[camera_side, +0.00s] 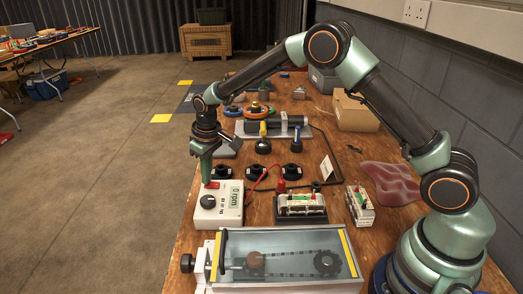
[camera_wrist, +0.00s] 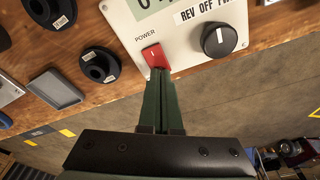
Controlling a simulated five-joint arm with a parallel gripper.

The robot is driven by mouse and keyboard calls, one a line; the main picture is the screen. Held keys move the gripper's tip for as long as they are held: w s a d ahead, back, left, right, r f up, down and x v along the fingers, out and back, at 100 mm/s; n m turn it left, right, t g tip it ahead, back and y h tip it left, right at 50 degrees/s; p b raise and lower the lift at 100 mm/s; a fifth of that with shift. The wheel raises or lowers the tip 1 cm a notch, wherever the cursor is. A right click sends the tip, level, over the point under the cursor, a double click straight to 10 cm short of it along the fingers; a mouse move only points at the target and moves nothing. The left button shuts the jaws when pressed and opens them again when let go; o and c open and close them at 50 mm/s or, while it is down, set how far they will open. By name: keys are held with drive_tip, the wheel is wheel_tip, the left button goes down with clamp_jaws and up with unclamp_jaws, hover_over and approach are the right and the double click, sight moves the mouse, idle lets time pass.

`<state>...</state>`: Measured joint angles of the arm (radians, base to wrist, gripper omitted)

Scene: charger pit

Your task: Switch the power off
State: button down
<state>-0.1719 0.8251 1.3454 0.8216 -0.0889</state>
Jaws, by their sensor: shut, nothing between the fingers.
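The power switch is a red rocker (camera_wrist: 155,56) labelled POWER on a cream control box (camera_side: 231,217). The box also has a black knob (camera_wrist: 219,39) marked REV OFF and a display that reads 0 rpm in the side view. My gripper (camera_wrist: 159,72) is shut and empty, its fingertips at the near edge of the red switch. In the side view my gripper (camera_side: 206,182) points down at the switch (camera_side: 212,185). I cannot tell whether the tips press on it, and the rocker's position is unclear.
A clear-covered chain drive rig (camera_side: 290,262) stands in front of the box. A battery-like pack (camera_side: 301,206) with red and black terminals is to the right. Black round parts (camera_side: 254,172) lie behind. The table's left edge is close to the box.

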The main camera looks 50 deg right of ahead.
drive_tip(key=shift+f, duration=0.35)
drive_tip(key=shift+r, duration=3.55)
drive_tip(key=s+d+r+m+t, duration=0.15)
drive_tip(key=s+d+r, duration=0.35)
drive_tip(key=s+r, duration=0.6)
drive_tip(key=s+d+t, duration=0.1)
drive_tip(key=s+d, duration=0.1)
drive_tip(key=s, duration=0.5)
drive_tip(key=s+d+r+m+t, duration=0.1)
drive_tip(key=s+d, duration=0.1)
drive_tip(key=s, duration=0.4)
drive_tip(key=shift+s+r, duration=0.3)
drive_tip(key=shift+s, duration=0.1)
